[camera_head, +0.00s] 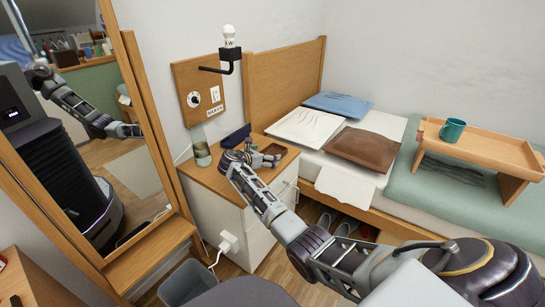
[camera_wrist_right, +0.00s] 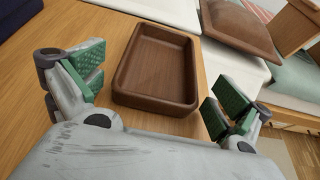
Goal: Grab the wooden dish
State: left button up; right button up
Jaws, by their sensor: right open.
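The wooden dish (camera_wrist_right: 157,65) is a dark brown rectangular tray with raised walls, and it looks empty in the right wrist view. It lies on the wooden top of the bedside cabinet, and in the head view it shows small (camera_head: 273,149) near the right edge of that top. My right gripper (camera_wrist_right: 158,92) is open, with one green-padded finger on each side of the dish's near end. The fingers look apart from the dish walls. In the head view my right gripper (camera_head: 245,157) is over the cabinet top, left of the dish. My left gripper is not in view.
The white bedside cabinet (camera_head: 220,211) stands against the wall. A glass (camera_head: 201,146) and a dark blue object (camera_head: 235,136) are at the back of its top. A bed with pillows (camera_head: 362,148) is to the right; a mirror (camera_head: 120,160) is to the left.

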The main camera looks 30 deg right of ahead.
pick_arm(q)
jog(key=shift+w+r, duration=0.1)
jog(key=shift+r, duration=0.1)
pick_arm(e)
jog(key=c, duration=1)
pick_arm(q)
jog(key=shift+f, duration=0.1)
pick_arm(e)
jog(key=shift+r, duration=0.15)
jog(key=shift+r+p, duration=0.5)
jog(key=shift+r, duration=0.25)
pick_arm(q)
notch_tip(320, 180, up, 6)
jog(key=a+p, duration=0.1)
jog(key=p, duration=0.3)
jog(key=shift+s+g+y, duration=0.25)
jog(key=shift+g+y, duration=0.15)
pick_arm(e)
notch_tip(320, 180, up, 8)
jog(key=shift+r, duration=0.15)
